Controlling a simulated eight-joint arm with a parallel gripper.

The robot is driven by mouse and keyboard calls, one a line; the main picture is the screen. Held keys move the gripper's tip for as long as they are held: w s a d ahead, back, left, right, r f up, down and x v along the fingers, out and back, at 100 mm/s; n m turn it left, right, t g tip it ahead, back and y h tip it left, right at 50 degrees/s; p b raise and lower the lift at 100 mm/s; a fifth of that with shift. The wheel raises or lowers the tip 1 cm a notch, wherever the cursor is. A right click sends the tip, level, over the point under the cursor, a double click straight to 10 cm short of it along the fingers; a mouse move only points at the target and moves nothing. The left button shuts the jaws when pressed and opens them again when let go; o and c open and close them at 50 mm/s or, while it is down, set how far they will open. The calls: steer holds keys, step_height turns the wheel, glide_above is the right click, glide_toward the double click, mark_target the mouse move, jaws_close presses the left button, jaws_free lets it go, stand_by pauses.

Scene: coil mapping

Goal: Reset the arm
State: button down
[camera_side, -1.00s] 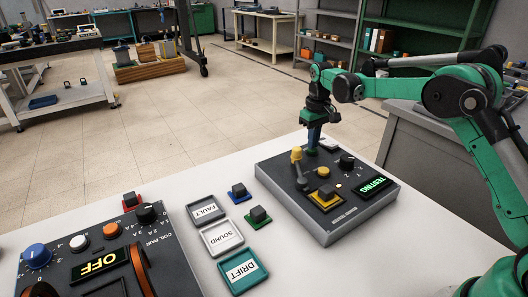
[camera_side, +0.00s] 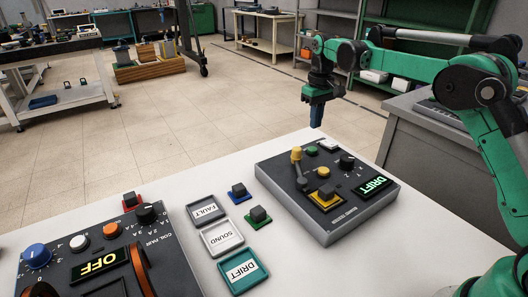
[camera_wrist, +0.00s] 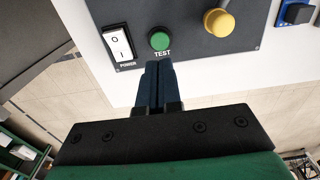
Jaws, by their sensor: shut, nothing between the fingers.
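My gripper (camera_side: 317,117) is shut and empty, raised above the far edge of the grey test box (camera_side: 334,226). In the wrist view my gripper's fingers (camera_wrist: 154,66) are closed together, their tips just below the green TEST button (camera_wrist: 160,41) in the picture. The green button also shows in the side view (camera_side: 311,151). The box's display (camera_side: 374,190) reads DRIFT. A yellow-tipped lever (camera_side: 297,157) stands upright on the box, with a yellow knob (camera_side: 323,172) beside it. The white power switch (camera_wrist: 118,44) is left of the button in the wrist view.
Three trays labelled FAULT (camera_side: 204,199), SOUND (camera_side: 239,240) and DRIFT (camera_side: 229,282) lie left of the box. Small blue (camera_side: 240,194) and green (camera_side: 256,222) blocks sit between. A coil pair unit (camera_side: 150,255) reads OFF. Air around my gripper is clear.

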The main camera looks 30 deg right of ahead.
steer(key=s+a+r+t, duration=0.3)
steer(key=s+a, duration=0.1)
steer(key=s, duration=0.3)
steer(key=s+a+r+t, duration=0.2)
steer(key=s+a+r, duration=0.15)
steer(key=s, duration=0.25)
steer(key=s+a+f+t, duration=0.2)
steer(key=s+f, duration=0.2)
steer(key=s, duration=0.2)
steer(key=shift+a, duration=0.1)
stand_by(2.4)
